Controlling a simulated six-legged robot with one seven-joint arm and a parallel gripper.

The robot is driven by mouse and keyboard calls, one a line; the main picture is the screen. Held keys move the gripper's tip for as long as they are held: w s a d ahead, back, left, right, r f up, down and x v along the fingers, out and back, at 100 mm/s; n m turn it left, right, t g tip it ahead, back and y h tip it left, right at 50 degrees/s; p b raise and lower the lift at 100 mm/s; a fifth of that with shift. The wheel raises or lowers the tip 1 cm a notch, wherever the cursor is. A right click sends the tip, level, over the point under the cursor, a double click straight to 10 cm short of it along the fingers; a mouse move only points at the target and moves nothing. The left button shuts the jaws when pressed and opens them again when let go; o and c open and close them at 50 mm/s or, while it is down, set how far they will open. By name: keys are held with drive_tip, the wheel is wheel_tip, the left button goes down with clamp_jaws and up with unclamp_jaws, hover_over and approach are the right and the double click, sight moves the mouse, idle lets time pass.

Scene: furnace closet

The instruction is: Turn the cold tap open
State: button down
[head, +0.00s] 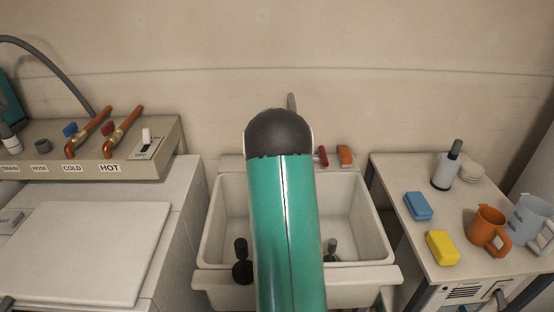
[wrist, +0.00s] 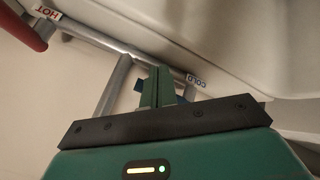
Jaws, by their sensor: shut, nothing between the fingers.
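In the wrist view my gripper (wrist: 158,72) is shut, with its green fingers close together in front of a grey metal tap pipe (wrist: 115,85). A red handle (wrist: 20,25) is at the upper left, near the HOT tag (wrist: 47,13). In the head view my arm hides the gripper and the cold tap; the red handle (head: 323,156) and spout (head: 292,102) show behind the sink.
The white sink (head: 208,235) lies below my arm. At left, a panel (head: 160,165) carries other valves labelled COLD (head: 72,168) and HOT (head: 110,168) on copper pipes. At right, a table holds sponges (head: 418,206), an orange mug (head: 487,228), a jug (head: 528,218) and a bottle (head: 446,170).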

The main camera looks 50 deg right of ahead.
drive_tip(key=s+a+r, duration=0.1)
drive_tip(key=s+r, duration=0.5)
drive_tip(key=r, duration=0.1)
drive_tip(key=shift+a+r, duration=0.15)
drive_tip(key=shift+r, duration=0.15)
drive_tip(key=shift+s, duration=0.15)
